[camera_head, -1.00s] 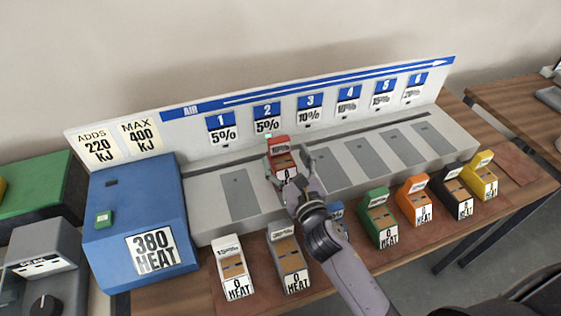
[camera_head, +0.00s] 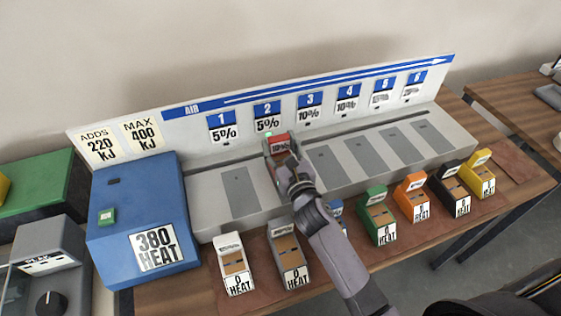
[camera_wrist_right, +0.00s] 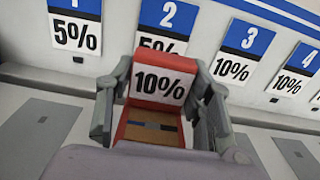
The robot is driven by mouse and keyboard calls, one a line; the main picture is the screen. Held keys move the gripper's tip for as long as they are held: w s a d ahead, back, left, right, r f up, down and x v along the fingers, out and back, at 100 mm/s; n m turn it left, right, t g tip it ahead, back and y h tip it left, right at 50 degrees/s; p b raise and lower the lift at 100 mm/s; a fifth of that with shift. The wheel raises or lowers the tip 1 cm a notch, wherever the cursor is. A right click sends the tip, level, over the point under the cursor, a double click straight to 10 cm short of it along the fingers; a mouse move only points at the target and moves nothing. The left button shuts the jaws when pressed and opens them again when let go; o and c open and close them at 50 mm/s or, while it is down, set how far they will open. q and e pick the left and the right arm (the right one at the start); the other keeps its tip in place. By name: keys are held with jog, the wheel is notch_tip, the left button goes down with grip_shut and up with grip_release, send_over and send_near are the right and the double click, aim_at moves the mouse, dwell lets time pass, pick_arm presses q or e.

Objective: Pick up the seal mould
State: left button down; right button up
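No mould carries a name I can read as "seal". A red mould (camera_head: 280,146) with a 10% label sits at position 2 of the grey air bench. My right gripper (camera_head: 283,163) is around it, one finger on each side. In the right wrist view, the red mould (camera_wrist_right: 158,90) stands between the fingertips of my right gripper (camera_wrist_right: 162,88), which lie close against its sides. Whether they press on it cannot be told. My left gripper is not in view.
White (camera_head: 234,264), grey (camera_head: 289,256), green (camera_head: 377,214), orange (camera_head: 412,197), black (camera_head: 451,189) and yellow (camera_head: 480,174) moulds stand along the front. A blue one (camera_head: 337,208) is partly behind my arm. A blue heat machine (camera_head: 140,220) stands left. The bench's right slots are empty.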

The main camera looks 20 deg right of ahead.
grip_shut()
dwell(0.4)
jog(key=shift+r, duration=0.2)
